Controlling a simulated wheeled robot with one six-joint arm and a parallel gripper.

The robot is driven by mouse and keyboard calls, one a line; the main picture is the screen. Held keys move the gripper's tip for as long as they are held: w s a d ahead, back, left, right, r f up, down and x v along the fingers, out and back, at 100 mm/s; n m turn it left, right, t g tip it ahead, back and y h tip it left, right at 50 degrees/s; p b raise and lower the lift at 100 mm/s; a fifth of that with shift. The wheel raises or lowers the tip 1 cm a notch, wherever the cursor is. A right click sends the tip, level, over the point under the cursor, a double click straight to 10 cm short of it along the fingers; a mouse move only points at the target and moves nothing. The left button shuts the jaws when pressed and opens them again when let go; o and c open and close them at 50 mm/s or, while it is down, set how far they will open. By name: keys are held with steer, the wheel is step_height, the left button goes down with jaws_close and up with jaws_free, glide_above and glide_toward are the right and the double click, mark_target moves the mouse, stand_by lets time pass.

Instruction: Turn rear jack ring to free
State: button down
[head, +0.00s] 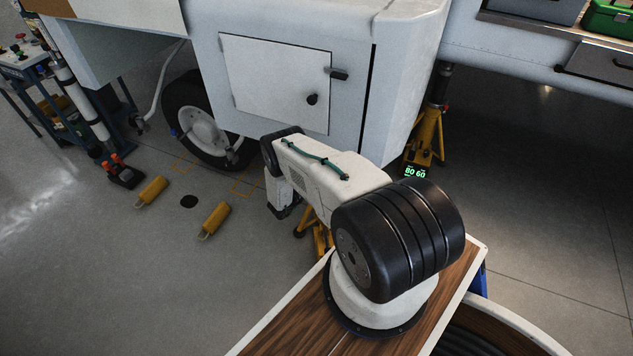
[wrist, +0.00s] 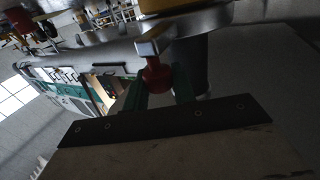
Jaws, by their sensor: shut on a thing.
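In the wrist view, my gripper (wrist: 158,78) has its green fingers closed on a red knob (wrist: 157,72). The knob sits at the end of a pale, square-ended lever that points at a grey metal collar (wrist: 205,20), which looks like the jack ring. A dark cylindrical post (wrist: 190,62) stands behind it. In the head view, my arm hides the gripper and the ring. Part of a yellow jack (head: 318,238) shows below my arm. I cannot read the ring's setting.
Two yellow chocks (head: 152,190) lie on the floor near the wheel (head: 200,125).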

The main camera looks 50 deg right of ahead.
steer(key=shift+w+r, duration=0.1)
steer(key=shift+w, duration=0.15)
steer(key=c, duration=1.2)
jaws_free()
steer(key=shift+a, duration=0.1)
steer(key=shift+s, duration=0.1)
steer(key=a, duration=0.7)
steer(key=shift+w+a, duration=0.35)
